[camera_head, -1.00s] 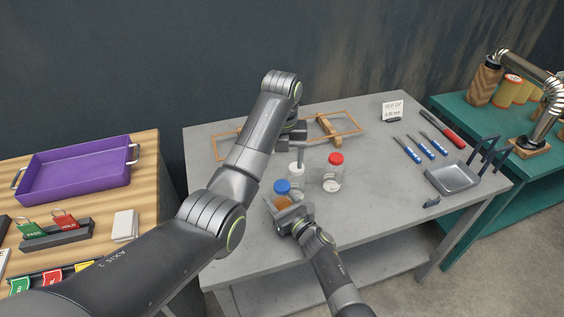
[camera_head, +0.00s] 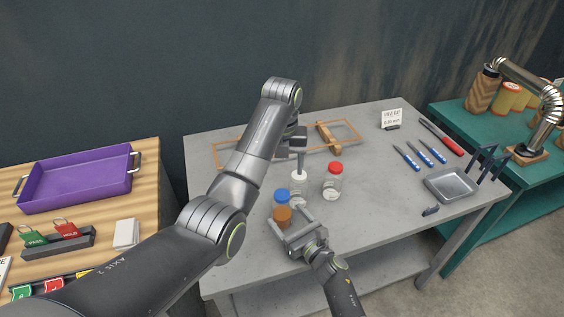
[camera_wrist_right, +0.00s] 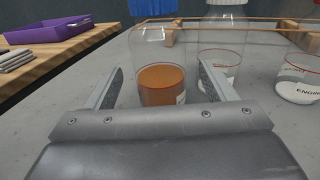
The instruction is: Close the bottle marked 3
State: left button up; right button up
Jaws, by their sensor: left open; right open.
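A clear bottle with orange-brown contents (camera_head: 283,215) and a blue cap (camera_head: 282,195) stands near the table's front. In the right wrist view its body (camera_wrist_right: 162,85) is between the spread fingers, and its blue cap (camera_wrist_right: 152,7) is cut off at the top. My right gripper (camera_head: 289,222) is open around its lower part; contact is unclear. A white-capped bottle (camera_head: 299,180) stands behind it, with my left gripper (camera_head: 300,157) above, open and pointing down. A red-capped clear bottle (camera_head: 332,184) stands to the right. I cannot read a number 3 on any bottle.
A wooden frame (camera_head: 345,141) lies behind the bottles on the grey table (camera_head: 380,205). Blue-handled tools (camera_head: 425,152), a metal pan (camera_head: 452,185) and a card (camera_head: 391,119) are at the right. A purple tray (camera_head: 75,182) is on the left bench.

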jog(key=v, duration=1.2)
jog(key=shift+s, duration=0.1)
